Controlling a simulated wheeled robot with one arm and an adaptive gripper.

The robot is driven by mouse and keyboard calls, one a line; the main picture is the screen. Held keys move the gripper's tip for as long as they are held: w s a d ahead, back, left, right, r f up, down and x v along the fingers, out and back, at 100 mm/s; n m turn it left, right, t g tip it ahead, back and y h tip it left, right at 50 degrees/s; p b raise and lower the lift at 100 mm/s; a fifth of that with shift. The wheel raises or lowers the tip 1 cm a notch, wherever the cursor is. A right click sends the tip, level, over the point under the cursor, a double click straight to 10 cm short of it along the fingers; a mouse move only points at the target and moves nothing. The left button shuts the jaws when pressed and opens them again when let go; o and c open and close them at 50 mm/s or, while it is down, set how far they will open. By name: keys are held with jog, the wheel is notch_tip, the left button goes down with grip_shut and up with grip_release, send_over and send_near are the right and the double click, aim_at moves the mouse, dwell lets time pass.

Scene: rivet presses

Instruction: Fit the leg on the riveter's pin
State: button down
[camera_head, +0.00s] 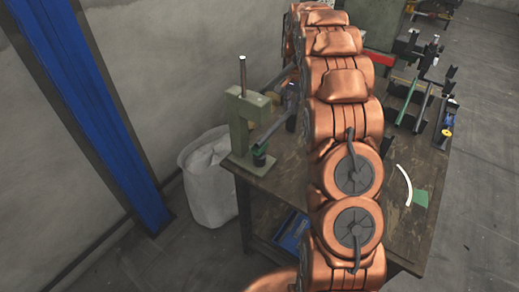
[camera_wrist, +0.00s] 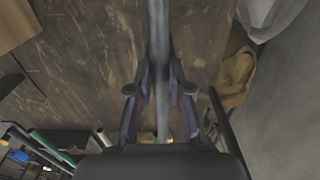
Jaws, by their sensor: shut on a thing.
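The green riveter (camera_head: 243,125) stands upright at the table's left corner in the head view, with a bright vertical rod on top. A dark and green cylindrical part (camera_head: 260,154) sits low at its front; I cannot tell whether this is the pin. The grey leg (camera_head: 272,125) slants from near this part up behind my arm. Whether its end touches the part is unclear. In the wrist view the leg (camera_wrist: 158,45) runs lengthwise between the fingers of my gripper (camera_wrist: 161,90), which is shut on it. My arm hides the gripper in the head view.
A rack (camera_head: 408,98) with several tubes stands at the right of the wooden table (camera_head: 390,225). A white curved strip (camera_head: 404,184) and green patch (camera_head: 420,198) lie nearer. A white bag (camera_head: 207,185) stands left of the table, near a blue post (camera_head: 95,110).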

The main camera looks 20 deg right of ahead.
jog(key=shift+f, duration=0.2)
jog(key=shift+r, duration=0.2)
jog(key=shift+r, duration=1.15)
jog(key=shift+d, duration=0.1)
dwell(0.4)
jog(key=shift+f+b, duration=0.7)
jog(key=shift+f, duration=0.6)
dwell(1.4)
jog(key=shift+r, duration=0.1)
dwell(0.3)
jog(key=shift+r+p, duration=0.3)
jog(key=shift+r, duration=0.85)
jog(key=shift+b, duration=0.3)
dwell(1.4)
